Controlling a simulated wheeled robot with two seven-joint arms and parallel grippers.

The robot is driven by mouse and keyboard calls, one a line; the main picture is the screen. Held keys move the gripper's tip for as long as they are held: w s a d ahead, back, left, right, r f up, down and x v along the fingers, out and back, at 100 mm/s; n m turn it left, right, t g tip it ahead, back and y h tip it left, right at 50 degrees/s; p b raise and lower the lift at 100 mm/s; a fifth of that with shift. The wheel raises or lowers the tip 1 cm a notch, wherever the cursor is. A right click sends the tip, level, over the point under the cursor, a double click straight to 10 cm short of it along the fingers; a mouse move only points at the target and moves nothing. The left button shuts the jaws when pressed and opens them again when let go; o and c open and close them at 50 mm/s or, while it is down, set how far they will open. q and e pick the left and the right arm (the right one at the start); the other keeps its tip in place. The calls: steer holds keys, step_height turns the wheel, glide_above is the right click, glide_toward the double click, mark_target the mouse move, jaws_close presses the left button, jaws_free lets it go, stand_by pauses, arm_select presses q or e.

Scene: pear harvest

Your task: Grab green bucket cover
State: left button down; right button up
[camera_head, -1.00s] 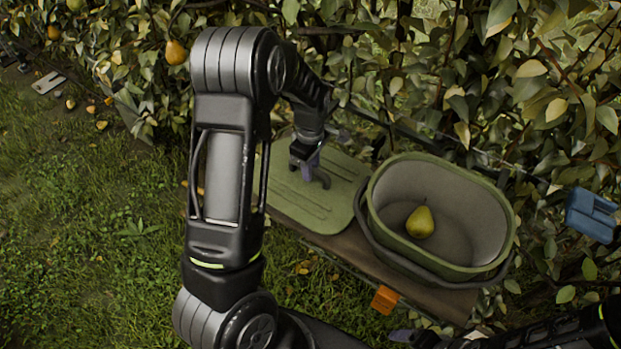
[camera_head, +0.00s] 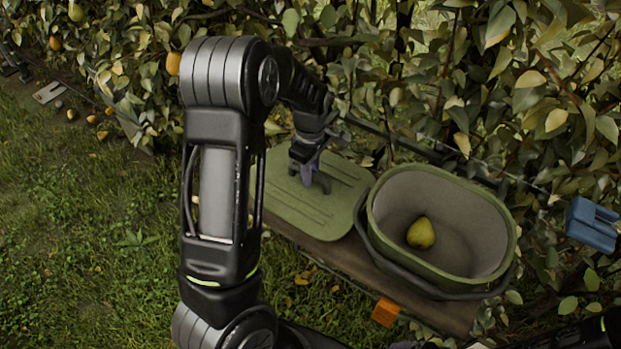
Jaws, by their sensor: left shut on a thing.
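The green bucket cover (camera_head: 330,212) is a flat ribbed lid on the brown bench, left of the green bucket (camera_head: 381,226). My left gripper (camera_head: 313,185) points down over the middle of the cover and is shut on its handle area; the grip itself is small and partly hidden by the fingers. The cover looks about flat, and I cannot tell whether it is lifted off the bench. The bucket stands open with one yellow-green pear (camera_head: 421,233) inside. My right gripper is not clearly visible; only a dark arm part shows at the lower right.
The brown bench (camera_head: 350,262) carries the cover and bucket, with an orange piece (camera_head: 385,312) at its front edge. A blue object (camera_head: 592,224) is at the right. Leafy branches crowd the back. Fallen pears lie at the far left; open grass is at the left.

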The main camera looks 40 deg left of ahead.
arm_select(q)
step_height(320, 180, up, 16)
steer(key=b, duration=0.1)
steer(key=shift+f, duration=0.25)
